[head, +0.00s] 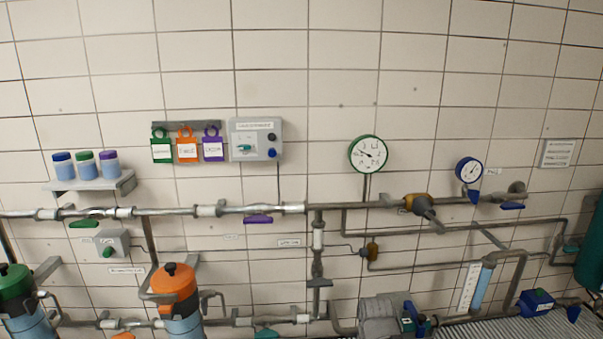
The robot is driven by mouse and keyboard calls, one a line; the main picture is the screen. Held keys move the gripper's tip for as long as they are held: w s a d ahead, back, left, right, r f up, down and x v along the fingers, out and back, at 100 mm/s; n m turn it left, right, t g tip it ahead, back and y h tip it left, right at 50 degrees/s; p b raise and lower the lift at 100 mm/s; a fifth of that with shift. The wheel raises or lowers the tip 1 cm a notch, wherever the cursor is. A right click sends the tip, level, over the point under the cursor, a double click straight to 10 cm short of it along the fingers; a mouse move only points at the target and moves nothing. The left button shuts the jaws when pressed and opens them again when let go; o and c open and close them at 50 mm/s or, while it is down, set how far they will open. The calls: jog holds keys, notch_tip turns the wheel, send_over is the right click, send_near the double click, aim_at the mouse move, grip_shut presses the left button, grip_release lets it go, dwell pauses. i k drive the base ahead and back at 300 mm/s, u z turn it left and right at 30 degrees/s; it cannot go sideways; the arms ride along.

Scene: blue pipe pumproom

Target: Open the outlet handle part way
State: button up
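Several lever handles show on the pipework along the white tiled wall, and I cannot read a label that tells which is the outlet handle. A dark blue handle (512,206) sits at the right end of the upper pipe, below the small blue gauge (469,170). A purple handle (258,220) and a green handle (83,224) lie along the upper pipe at middle and left. Another blue handle (573,314) is at the lower right, beside a blue box (536,301). My gripper is not in view.
A green-rimmed gauge (368,154) stands above the pipe. A grey pump (380,315), an orange-topped vessel (174,290) and a green-topped vessel (15,290) stand low in front. A shelf (100,187) holds three jars. Colored tags (187,150) hang beside a grey control box (256,139).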

aim_at(573, 312)
jog(key=z, duration=0.95)
jog(key=i, duration=0.35)
jog(key=z, duration=0.15)
